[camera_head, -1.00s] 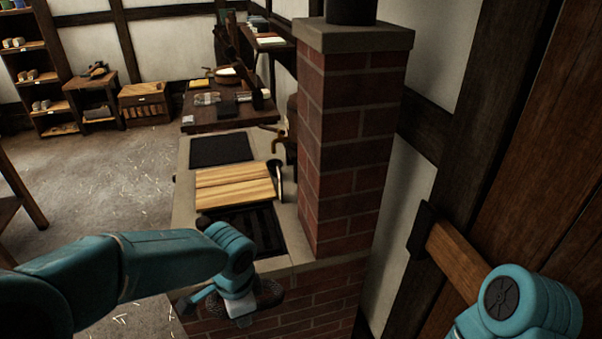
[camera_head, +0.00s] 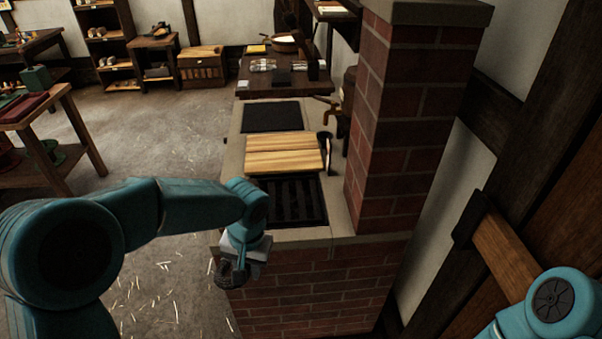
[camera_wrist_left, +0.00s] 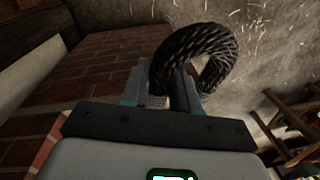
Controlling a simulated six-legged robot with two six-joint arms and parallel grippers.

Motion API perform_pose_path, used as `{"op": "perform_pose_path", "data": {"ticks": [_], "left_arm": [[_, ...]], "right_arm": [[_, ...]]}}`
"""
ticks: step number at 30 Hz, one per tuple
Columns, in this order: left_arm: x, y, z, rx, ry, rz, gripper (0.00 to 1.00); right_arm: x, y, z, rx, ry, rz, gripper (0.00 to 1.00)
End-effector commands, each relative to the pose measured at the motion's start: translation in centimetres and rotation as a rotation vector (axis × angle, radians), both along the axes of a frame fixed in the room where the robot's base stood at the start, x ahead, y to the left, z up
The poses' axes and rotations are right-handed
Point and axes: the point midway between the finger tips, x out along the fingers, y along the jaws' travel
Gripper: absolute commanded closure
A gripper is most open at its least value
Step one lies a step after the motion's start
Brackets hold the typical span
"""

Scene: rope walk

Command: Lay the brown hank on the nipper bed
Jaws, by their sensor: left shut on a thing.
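My left gripper (camera_head: 240,262) is shut on a dark brown-black coiled rope hank (camera_head: 231,277), in front of the brick counter's near left corner and below its top. In the left wrist view the hank (camera_wrist_left: 218,45) is a braided loop standing up from between the fingers (camera_wrist_left: 162,82), part of it hidden by them. The brick counter carries a black slotted grate (camera_head: 290,202), a pale slatted wooden board (camera_head: 283,153) behind it, and a flat dark plate (camera_head: 272,117) farther back. I cannot tell which of these is the nipper bed. My right gripper is out of view.
A brick chimney (camera_head: 405,130) rises right of the counter. A dark handled tool (camera_head: 326,150) stands beside the wooden board. A table (camera_head: 300,85) with several items lies behind. A wooden side table (camera_head: 50,130) stands left. Straw-strewn floor (camera_head: 165,130) is open left of the counter.

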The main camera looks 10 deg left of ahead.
Motion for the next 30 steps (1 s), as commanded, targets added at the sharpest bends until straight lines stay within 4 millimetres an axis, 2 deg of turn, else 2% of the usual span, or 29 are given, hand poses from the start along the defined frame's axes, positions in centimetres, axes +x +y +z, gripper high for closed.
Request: {"op": "perform_pose_path", "data": {"ticks": [5,15,18,22,25,30], "left_arm": [[-0.1,-1.4,0.3,0.000,-0.002,-0.066,1.00],[-1.1,-10.3,2.2,0.000,-0.002,-0.496,1.00],[-1.3,-12.3,2.7,0.001,-0.002,-0.595,1.00],[-1.5,-13.8,2.9,0.002,0.000,-0.674,1.00],[-1.2,-14.6,2.5,0.001,0.001,-0.736,1.00],[0.6,-16.3,0.3,0.001,0.002,-0.920,1.00]], "right_arm": [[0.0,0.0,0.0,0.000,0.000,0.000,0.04],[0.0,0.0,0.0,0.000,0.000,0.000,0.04],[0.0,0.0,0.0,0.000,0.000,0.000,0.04],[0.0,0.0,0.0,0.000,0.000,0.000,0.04],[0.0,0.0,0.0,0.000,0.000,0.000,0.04],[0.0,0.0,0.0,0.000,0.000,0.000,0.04]]}}
